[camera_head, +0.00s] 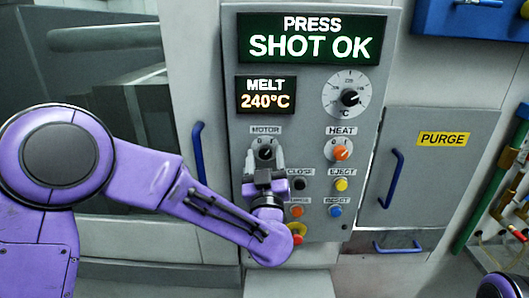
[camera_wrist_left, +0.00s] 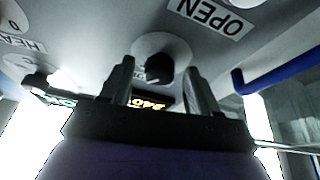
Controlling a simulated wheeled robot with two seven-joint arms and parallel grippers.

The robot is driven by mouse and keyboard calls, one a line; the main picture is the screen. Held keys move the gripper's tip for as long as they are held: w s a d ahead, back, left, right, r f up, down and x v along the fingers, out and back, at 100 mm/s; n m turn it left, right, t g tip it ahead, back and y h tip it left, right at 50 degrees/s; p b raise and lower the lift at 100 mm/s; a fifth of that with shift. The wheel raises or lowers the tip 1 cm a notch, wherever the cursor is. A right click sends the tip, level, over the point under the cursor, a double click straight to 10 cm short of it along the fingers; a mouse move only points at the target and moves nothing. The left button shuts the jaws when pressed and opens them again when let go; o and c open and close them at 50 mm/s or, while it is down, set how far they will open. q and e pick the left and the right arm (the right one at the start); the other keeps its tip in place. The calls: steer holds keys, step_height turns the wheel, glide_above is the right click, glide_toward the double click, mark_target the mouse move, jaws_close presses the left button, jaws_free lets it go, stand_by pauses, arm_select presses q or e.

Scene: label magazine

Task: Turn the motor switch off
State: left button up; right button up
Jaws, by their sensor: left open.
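The motor switch (camera_head: 266,153) is a black rotary knob on a pale round plate under the MOTOR label (camera_head: 266,130), on the grey control panel (camera_head: 312,85). My left gripper (camera_head: 265,161) is open, with its fingers pointing up at the panel on either side of the knob. In the left wrist view the black knob (camera_wrist_left: 158,68) shows between and just beyond the two fingers (camera_wrist_left: 158,84). I cannot tell whether the fingers touch it. The switch's marks are too small or hidden to read its setting. My right gripper is not in view.
An orange HEAT knob (camera_head: 342,153) sits right of the motor switch. Below are the yellow EJECT button (camera_head: 341,184), blue RESET button (camera_head: 335,211) and a red-yellow button (camera_head: 298,232) partly behind my arm. Blue handles (camera_head: 199,152) and (camera_head: 392,178) flank the panel.

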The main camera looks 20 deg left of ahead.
arm_select(q)
steer(key=c, duration=1)
steer(key=shift+c, duration=0.2)
steer(key=shift+f, duration=0.1)
steer(key=n+g+y+b, duration=0.1)
steer(key=n+b, duration=0.1)
steer(key=n, duration=0.1)
steer(key=shift+d+f+y+b, duration=0.1)
steer(key=shift+f+y+b, duration=0.05)
steer(key=shift+y+b, duration=0.25)
steer(key=n+y+b, duration=0.1)
steer(key=n, duration=0.1)
steer(key=n+g+b, duration=0.1)
steer(key=n, duration=0.2)
steer(key=shift+d+y+b, duration=0.1)
steer(key=shift+y+b, duration=0.3)
steer(key=n+g+b, duration=0.1)
steer(key=n, duration=0.2)
steer(key=n+g+b, duration=0.1)
steer(key=n, duration=0.2)
steer(key=shift+d+r+g+y+b, duration=0.1)
steer(key=shift+r+g+y+b, duration=0.1)
steer(key=shift+g+y+b, duration=0.15)
steer(key=shift+r+n+g+b, duration=0.15)
steer(key=shift+n+g+b, duration=0.7)
steer(key=shift+n, duration=0.95)
